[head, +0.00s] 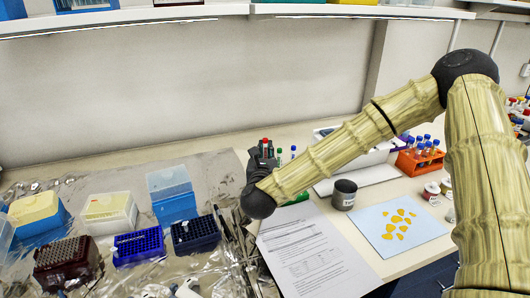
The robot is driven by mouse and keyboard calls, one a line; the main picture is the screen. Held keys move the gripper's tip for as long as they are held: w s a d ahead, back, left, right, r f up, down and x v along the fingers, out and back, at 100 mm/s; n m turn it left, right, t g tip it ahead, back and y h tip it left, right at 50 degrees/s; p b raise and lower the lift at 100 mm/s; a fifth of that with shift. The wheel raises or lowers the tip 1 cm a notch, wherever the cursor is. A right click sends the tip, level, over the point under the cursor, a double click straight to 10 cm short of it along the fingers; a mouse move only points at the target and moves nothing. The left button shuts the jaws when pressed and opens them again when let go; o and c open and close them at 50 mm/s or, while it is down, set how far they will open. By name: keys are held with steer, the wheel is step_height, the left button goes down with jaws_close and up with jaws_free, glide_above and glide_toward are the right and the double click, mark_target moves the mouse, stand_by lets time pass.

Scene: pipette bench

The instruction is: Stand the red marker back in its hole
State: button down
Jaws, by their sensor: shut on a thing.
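My gripper (263,155) is in the middle of the head view, beyond the dark wrist joint of my arm. It is shut on the red marker (265,142), whose red end shows upright above the dark fingers. A blue marker (279,154) and a green marker (293,151) stand just right of my gripper. The holder beneath them and the marker's hole are hidden behind my arm and gripper. I cannot tell whether the red marker's lower end touches anything.
Tip boxes stand on the foil at left, including a dark blue rack (195,235) and a maroon rack (66,262). Right of my gripper are a printed sheet (312,255), a dark grey cup (344,194), a blue card (398,232) and an orange tube rack (420,160).

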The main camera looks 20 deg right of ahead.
steer(key=shift+f, duration=0.2)
steer(key=shift+f+b, duration=1.05)
steer(key=shift+b, duration=0.2)
steer(key=c, duration=1.4)
jaws_free()
steer(key=shift+s+a, duration=0.1)
steer(key=shift+s, duration=0.05)
steer(key=v, duration=1.1)
steer(key=shift+s+a, duration=0.15)
steer(key=shift+s, duration=0.15)
